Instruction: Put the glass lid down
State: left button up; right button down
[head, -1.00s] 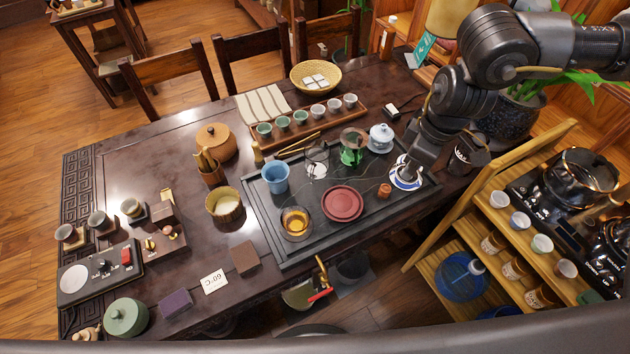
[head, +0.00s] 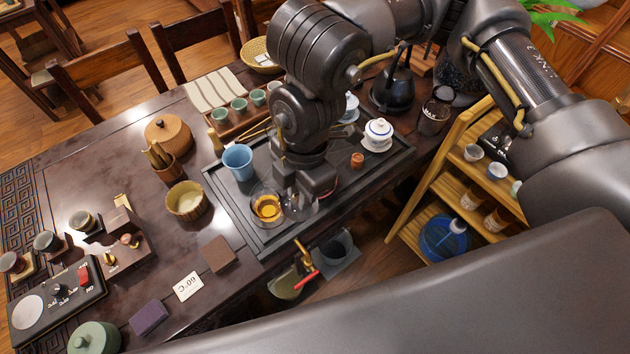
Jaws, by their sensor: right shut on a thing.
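My right gripper (head: 301,203) points down over the front part of the dark tea tray (head: 232,215). It is shut on a clear thing, taken to be the glass lid (head: 303,211), which is small and hard to make out. The lid is just right of a glass bowl of amber tea (head: 266,208). I cannot tell whether it touches the tray or the bowl. My arm hides the middle of the tray and most of the red dish. My left gripper is not in view.
A blue cup (head: 238,161) stands behind the amber bowl. A white lidded bowl (head: 378,132) and a small brown cup (head: 357,160) stand to the right on the tray. A kettle (head: 393,88) stands at the back right.

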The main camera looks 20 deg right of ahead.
jog(key=w+d+f, duration=0.2)
jog(key=w+f, duration=0.1)
jog(key=w, duration=0.1)
jog(key=w+d+f+p, duration=0.1)
jog(key=w+d+f, duration=0.1)
jog(key=w+f, duration=0.1)
jog(key=w+d+f+p, duration=0.1)
jog(key=w+d+f, duration=0.1)
jog(key=w, duration=0.3)
jog(key=shift+w+d+f, duration=0.1)
jog(key=shift+f, duration=0.55)
jog(key=shift+w+d+f, duration=0.15)
jog(key=shift+f, duration=0.15)
notch_tip(320, 180, down, 2)
jog(key=shift+f+p, duration=0.2)
jog(key=shift+p, duration=0.25)
jog(key=shift+w+f, duration=0.1)
jog(key=shift+f, duration=0.25)
jog(key=c, duration=1.3)
grip_release()
jog(key=shift+f, duration=0.15)
